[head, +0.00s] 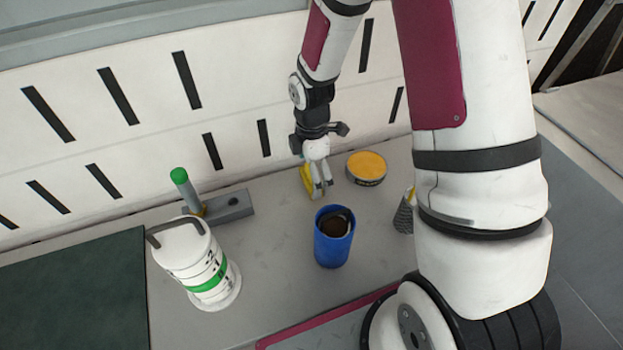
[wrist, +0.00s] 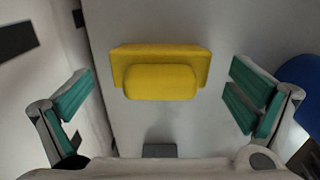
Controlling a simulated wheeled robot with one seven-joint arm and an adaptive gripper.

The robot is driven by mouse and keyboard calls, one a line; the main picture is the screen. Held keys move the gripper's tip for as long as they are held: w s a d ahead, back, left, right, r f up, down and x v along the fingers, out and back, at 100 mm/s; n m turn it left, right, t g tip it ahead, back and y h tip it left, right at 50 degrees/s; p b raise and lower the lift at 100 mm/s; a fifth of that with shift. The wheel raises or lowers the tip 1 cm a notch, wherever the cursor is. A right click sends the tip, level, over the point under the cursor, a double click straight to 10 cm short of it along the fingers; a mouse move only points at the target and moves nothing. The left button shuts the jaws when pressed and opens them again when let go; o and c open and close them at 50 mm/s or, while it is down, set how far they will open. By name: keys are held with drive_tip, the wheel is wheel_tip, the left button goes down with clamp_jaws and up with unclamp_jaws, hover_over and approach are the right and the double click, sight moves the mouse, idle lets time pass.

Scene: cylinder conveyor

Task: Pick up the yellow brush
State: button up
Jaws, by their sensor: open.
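The yellow brush (wrist: 160,76) lies on the grey table between and ahead of my open fingers in the wrist view. It has a flat yellow base with a rounded yellow grip on top. My gripper (wrist: 158,105) is open, with teal finger pads on either side of the brush and apart from it. In the head view my gripper (head: 319,186) hangs over the table near the back wall, and the brush (head: 306,181) shows just behind it, partly hidden by the fingers.
A blue cup (head: 333,243) with dark contents stands in front of my gripper. A yellow-topped round tin (head: 366,168) is to the right. A white canister (head: 197,262) and a grey block with a green-tipped post (head: 232,206) stand left. The slotted wall (head: 150,120) is close behind.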

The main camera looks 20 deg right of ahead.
drive_tip(key=shift+f, duration=1.25)
drive_tip(key=c, duration=1.4)
drive_tip(key=shift+o, duration=0.2)
drive_tip(key=shift+r, duration=0.1)
wheel_tip(320, 180, up, 10)
drive_tip(key=shift+f+p, duration=0.1)
drive_tip(key=shift+p, duration=0.35)
drive_tip(key=o, duration=0.7)
drive_tip(key=shift+c, duration=0.2)
drive_tip(key=c, duration=0.4)
